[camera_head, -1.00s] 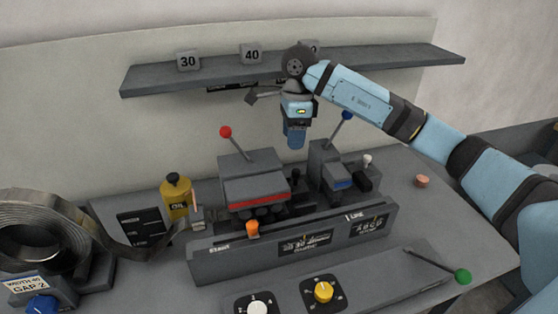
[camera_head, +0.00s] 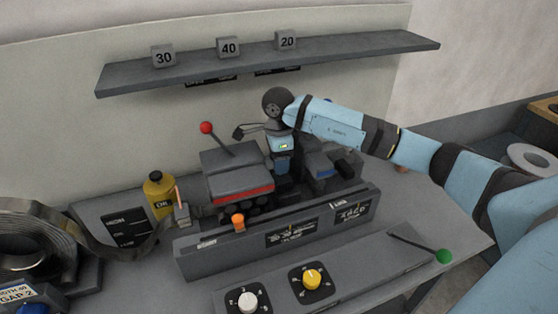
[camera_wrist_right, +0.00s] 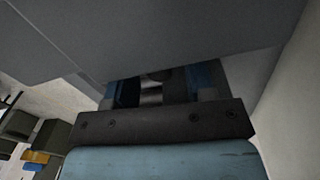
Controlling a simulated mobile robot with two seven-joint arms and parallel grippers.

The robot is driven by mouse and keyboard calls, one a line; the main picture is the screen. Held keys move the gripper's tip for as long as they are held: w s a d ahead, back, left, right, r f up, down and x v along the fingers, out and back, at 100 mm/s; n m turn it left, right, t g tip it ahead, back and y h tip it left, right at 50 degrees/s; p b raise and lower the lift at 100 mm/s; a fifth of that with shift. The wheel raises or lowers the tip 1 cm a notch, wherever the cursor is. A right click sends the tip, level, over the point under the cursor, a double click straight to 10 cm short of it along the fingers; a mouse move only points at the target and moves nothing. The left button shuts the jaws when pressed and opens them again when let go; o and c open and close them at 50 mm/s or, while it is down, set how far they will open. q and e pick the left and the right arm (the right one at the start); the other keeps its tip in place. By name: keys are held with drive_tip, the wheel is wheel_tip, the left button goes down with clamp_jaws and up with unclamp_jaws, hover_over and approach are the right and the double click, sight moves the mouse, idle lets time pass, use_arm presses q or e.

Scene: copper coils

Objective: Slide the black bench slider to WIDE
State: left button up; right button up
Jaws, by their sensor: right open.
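My right gripper (camera_head: 283,172) points down into the gap between the red-striped machine block (camera_head: 238,178) and the blue-fronted block (camera_head: 320,168). It is open, and its two blue fingers also show in the wrist view (camera_wrist_right: 165,88). A dark part and a pale metal part show between the fingers there, too dim to identify. I cannot make out the black bench slider for certain. A black block (camera_head: 344,167) stands right of the blue-fronted block. The area behind the front panel (camera_head: 275,232) at the fingertips is partly hidden. My left gripper is not in view.
A red-knobbed lever (camera_head: 207,128) rises behind the machine. An orange knob (camera_head: 238,222) sits at the panel, and a green-knobbed lever (camera_head: 443,256) at front right. The shelf (camera_head: 270,62) holds numbered blocks. A yellow oil bottle (camera_head: 159,192) and metal coil (camera_head: 35,237) stand left.

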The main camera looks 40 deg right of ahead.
drive_tip(key=shift+f, duration=0.3)
clamp_jaws()
drive_tip(key=shift+w+d+f+b, duration=0.1)
drive_tip(key=shift+w+d+b, duration=0.05)
drive_tip(key=shift+w+b, duration=0.45)
drive_tip(key=shift+w+d, duration=0.1)
drive_tip(key=shift+w, duration=0.3)
drive_tip(key=shift+r, duration=0.25)
drive_tip(key=shift+c, duration=1)
unclamp_jaws()
drive_tip(key=shift+o, duration=1)
drive_tip(key=shift+w+f, duration=0.15)
